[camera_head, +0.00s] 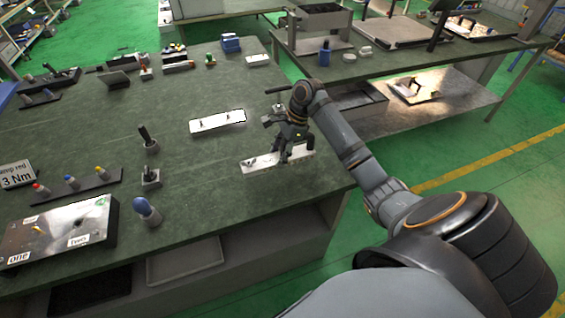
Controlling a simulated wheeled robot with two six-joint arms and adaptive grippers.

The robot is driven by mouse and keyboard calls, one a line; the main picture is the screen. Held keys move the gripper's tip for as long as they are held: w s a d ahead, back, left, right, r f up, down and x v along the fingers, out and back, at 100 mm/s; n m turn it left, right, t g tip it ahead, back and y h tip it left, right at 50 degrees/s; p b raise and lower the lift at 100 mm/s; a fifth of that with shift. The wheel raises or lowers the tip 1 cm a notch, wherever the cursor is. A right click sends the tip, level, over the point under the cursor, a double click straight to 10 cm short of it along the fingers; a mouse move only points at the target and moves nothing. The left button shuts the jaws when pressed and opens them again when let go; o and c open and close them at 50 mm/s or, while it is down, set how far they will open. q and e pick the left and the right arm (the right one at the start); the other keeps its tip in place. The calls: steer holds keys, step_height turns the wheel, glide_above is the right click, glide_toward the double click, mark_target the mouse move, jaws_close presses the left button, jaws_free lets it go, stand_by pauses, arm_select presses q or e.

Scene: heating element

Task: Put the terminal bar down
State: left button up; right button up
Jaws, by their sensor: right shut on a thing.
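The terminal bar (262,161) is a light metal strip near the right front edge of the green table. My right gripper (284,158) comes down over it from the right and is shut on it. The gripper hides the middle part of the bar. The bar looks about level, at or just above the table top; I cannot tell whether it touches. My left gripper is not in view.
A second light plate (217,121) with small dark parts lies on the green table (200,185) behind the bar. A dark upright tool (148,140) stands to the left. A metal box (60,232) and a blue-topped tool (147,211) are nearer left. Bare table surrounds the bar's left side.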

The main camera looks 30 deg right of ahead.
steer(key=shift+d+f, duration=0.3)
steer(key=shift+w+d+f, duration=0.1)
steer(key=shift+w+f, duration=0.1)
steer(key=shift+f, duration=0.1)
steer(key=f, duration=0.3)
steer(key=shift+s+d+f, duration=0.1)
steer(key=shift+d+f, duration=0.25)
steer(key=o, duration=1.3)
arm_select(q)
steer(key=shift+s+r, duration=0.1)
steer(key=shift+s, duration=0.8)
arm_select(e)
steer(key=shift+o, duration=0.2)
steer(key=v, duration=1.2)
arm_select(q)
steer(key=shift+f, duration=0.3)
